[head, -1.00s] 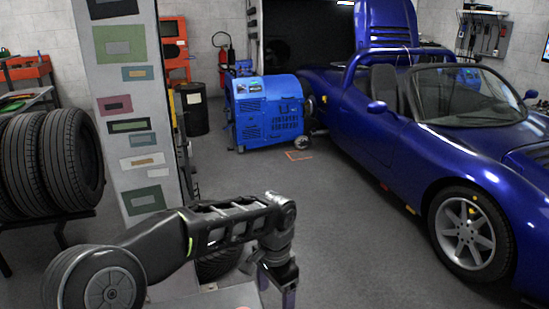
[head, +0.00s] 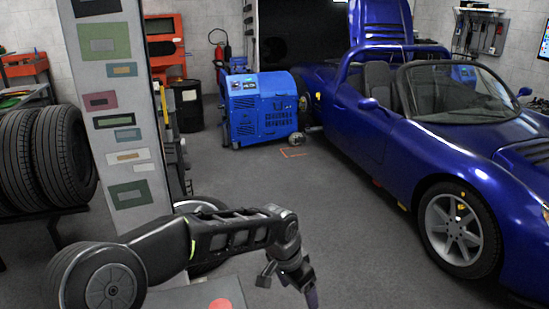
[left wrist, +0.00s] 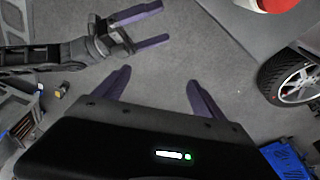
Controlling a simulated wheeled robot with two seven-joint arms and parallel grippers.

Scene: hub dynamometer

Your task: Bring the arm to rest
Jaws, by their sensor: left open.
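My left arm (head: 230,232) comes in from the lower left in the head view, stretched to the right with its wrist bent downward. Its left gripper (head: 288,287) hangs low at the bottom edge. In the left wrist view, the two purple fingers of the left gripper (left wrist: 158,88) stand wide apart with only grey floor between them. My right gripper (left wrist: 146,28) shows at the upper left of that view, its purple fingers apart and nothing between them. The right arm does not show in the head view.
A pillar with coloured panels (head: 122,100) stands close behind my left arm. Tyres (head: 62,155) sit on a rack at left. A blue machine (head: 262,108) and blue sports car (head: 440,140) stand beyond. The middle floor (head: 330,200) is clear.

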